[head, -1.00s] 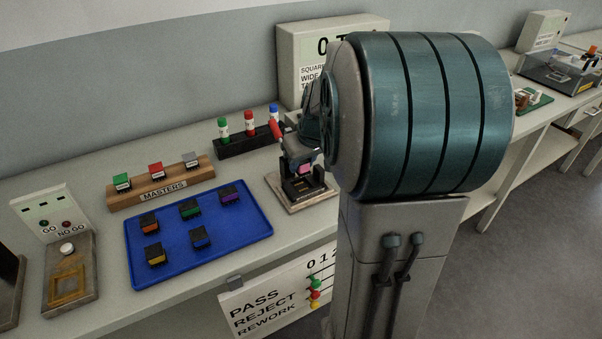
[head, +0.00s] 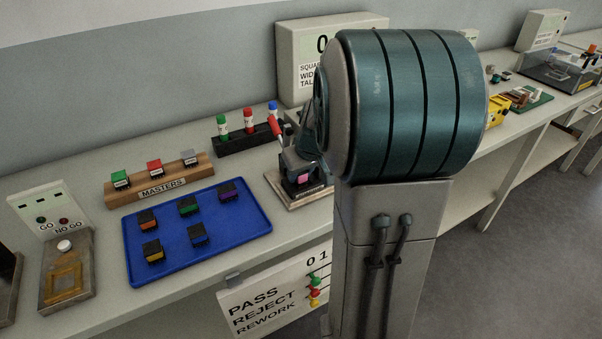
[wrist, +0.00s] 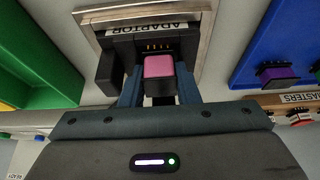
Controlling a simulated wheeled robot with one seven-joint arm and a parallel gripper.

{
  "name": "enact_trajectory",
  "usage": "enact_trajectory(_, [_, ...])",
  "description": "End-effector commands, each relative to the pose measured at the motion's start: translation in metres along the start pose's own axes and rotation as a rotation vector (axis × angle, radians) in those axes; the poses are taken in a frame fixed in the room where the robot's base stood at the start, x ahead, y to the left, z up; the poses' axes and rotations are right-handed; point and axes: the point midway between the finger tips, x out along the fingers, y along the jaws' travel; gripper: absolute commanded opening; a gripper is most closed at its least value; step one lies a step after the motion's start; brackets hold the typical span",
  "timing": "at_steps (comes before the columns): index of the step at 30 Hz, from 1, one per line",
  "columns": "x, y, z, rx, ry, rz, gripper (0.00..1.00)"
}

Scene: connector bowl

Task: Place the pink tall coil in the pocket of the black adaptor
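The pink tall coil (wrist: 159,67), a pink-topped block with a dark lower body, sits between the two blue fingers of my gripper (wrist: 159,88) in the wrist view. The fingers appear shut on its sides. The black adaptor (wrist: 120,50), with its label and a row of gold pins, is right around and beyond the coil on a metal-edged base. In the head view the coil (head: 303,180) shows as a small pink patch at the adaptor (head: 303,190), under my gripper (head: 300,165). How deep the coil sits in the pocket cannot be told.
A blue tray (head: 140,272) with several dark coloured-top pieces lies left of the adaptor. A MASTERS wooden block (head: 125,200) and a black rack of bottles (head: 232,148) stand behind. A go/no-go fixture (head: 70,270) is at far left.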

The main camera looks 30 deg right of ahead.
Motion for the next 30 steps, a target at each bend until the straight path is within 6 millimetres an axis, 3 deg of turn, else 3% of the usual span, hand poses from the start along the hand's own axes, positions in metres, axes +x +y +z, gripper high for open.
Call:
enact_trajectory(5, [0.005, -0.001, 0.006, 0.001, -0.017, -0.006, 0.38])
enact_trajectory(11, [-0.004, -0.002, 0.003, 0.001, -0.022, -0.008, 0.38])
enact_trajectory(24, [-0.097, -0.001, -0.001, 0.0, -0.008, -0.003, 0.38])
enact_trajectory(30, [-0.12, -0.001, -0.001, 0.001, -0.01, -0.004, 0.38])
